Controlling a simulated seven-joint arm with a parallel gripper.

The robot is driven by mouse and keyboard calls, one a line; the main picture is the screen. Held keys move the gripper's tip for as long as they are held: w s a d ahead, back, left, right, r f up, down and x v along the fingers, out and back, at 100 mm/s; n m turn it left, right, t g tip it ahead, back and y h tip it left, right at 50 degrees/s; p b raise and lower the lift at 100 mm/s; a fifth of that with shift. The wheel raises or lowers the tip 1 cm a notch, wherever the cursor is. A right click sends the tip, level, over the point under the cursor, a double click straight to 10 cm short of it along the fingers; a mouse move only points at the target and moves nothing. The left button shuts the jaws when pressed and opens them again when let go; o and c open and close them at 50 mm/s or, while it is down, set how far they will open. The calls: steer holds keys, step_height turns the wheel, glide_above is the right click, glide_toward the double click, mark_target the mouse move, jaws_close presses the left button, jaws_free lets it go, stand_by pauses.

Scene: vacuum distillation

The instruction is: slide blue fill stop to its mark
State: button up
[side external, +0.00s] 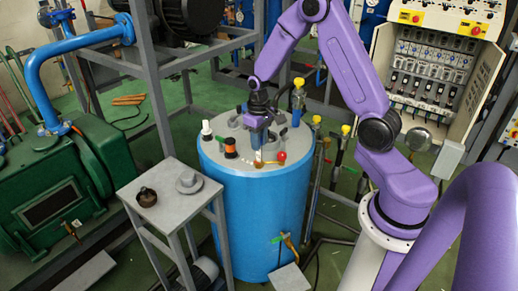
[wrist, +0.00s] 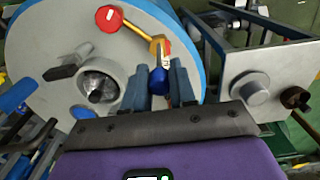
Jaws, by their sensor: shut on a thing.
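My gripper (wrist: 158,88) points down over the grey top of the blue drum (side external: 252,215). Its two dark fingers are closed around a small blue piece (wrist: 159,84), which looks like the blue fill stop. The piece sits beside a brass fitting (wrist: 160,48) with a lever ending in a red knob (wrist: 108,18). In the side view my gripper (side external: 258,150) is low over the front of the drum top, just left of the red knob (side external: 282,156). The fingers hide much of the stop there. I cannot make out its mark.
A dark bottle with an orange band (side external: 230,147) and a white-capped part (side external: 206,130) stand on the drum top at left. A small grey table (side external: 170,205) stands at front left with a brown knob (side external: 146,196) on it. Yellow-topped valves (side external: 345,130) stand at right.

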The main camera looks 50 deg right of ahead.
steer(key=shift+r, duration=0.8)
stand_by(0.9)
steer(key=o, duration=0.9)
steer(key=shift+r, duration=0.1)
steer(key=shift+r, duration=3.4)
steer(key=shift+a, duration=0.1)
